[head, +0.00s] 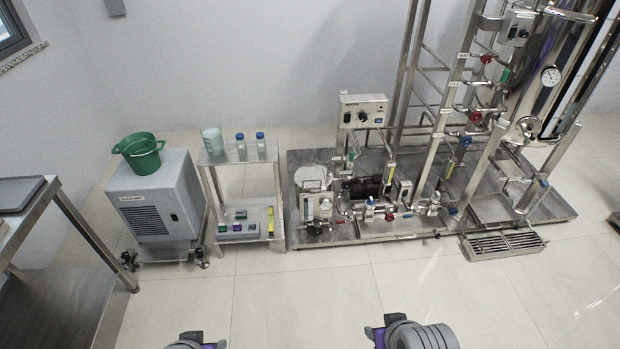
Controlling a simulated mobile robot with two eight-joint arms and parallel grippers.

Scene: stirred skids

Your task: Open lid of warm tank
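A small vessel with a pale round top (312,178) sits at the left end of the skid. I see no label that tells which is the warm tank. Parts of my two arms show at the bottom edge, well in front of the skid. I cannot make out any gripper fingers.
A steel skid base (480,222) carries pipes, valves and a control box (363,111). Left stand a small cart (236,152) with bottles, a grey cabinet (155,205) with a green bucket (138,152), and a steel table (30,215). The front floor is clear.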

